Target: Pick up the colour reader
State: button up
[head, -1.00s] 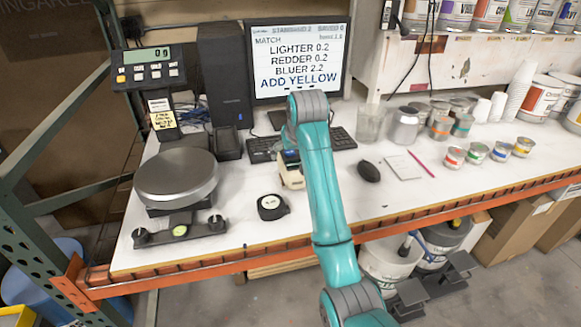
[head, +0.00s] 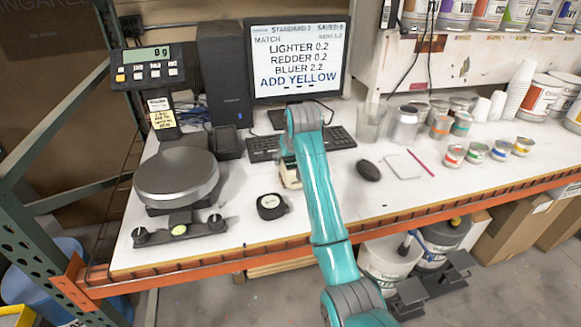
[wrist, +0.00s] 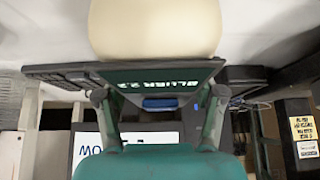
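The colour reader (head: 291,175) is a small cream device with a dark top. It stands on the white bench in front of the keyboard, partly hidden behind my teal arm in the head view. In the wrist view its cream body (wrist: 155,28) fills the top middle, above a dark panel with bright lettering. My gripper (wrist: 160,95) has its two dark fingers spread wide, one near each side of the panel. The fingertips are not clearly visible, and I cannot tell whether they touch the reader. In the head view the gripper is hidden by my arm.
The keyboard (head: 262,149) and monitor (head: 298,60) are behind. A black mouse (head: 368,170), a white pad (head: 403,166) and small cans (head: 454,156) lie to the right.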

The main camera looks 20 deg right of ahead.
jog(key=c, duration=0.8)
grip_shut()
jog(key=shift+r, duration=0.2)
